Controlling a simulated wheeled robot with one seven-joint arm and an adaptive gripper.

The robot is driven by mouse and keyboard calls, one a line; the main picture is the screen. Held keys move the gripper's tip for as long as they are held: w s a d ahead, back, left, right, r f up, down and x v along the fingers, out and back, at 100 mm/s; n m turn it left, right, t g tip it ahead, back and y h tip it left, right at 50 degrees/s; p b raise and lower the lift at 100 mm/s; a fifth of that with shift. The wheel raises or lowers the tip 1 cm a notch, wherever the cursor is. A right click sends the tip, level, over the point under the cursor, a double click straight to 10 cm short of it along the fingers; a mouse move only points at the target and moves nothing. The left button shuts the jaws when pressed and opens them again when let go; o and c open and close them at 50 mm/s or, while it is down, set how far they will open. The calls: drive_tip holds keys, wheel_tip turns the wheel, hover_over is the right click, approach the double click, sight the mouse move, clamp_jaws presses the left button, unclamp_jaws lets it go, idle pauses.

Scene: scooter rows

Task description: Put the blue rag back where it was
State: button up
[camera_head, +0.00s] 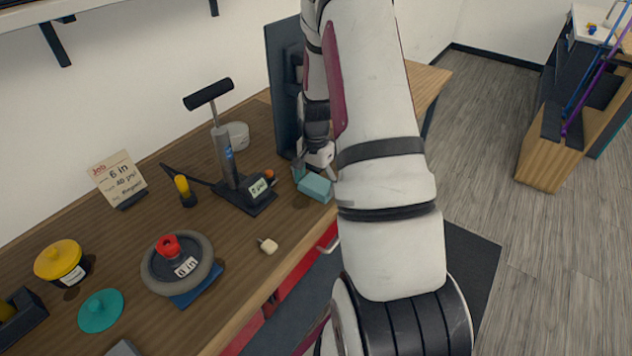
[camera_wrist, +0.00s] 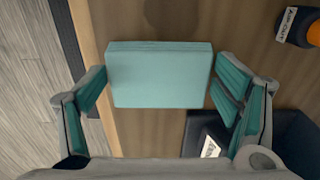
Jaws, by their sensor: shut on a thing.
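The blue rag (camera_head: 315,188) looks like a pale teal, folded block near the front edge of the workbench, to the right of the black pump (camera_head: 236,185). In the wrist view the rag (camera_wrist: 160,78) lies between the two teal-padded fingers of my gripper (camera_wrist: 162,88). My gripper is shut on its two short sides. In the head view my gripper (camera_head: 312,172) is partly hidden by my arm. The rag is over the bench top; I cannot tell whether it touches the wood.
A dark upright panel (camera_head: 283,95) stands behind my gripper. A small labelled holder with an orange top (camera_wrist: 295,27) is close by.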

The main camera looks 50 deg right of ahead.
drive_tip(key=shift+f, duration=0.1)
drive_tip(key=o, duration=1)
drive_tip(key=shift+o, duration=0.2)
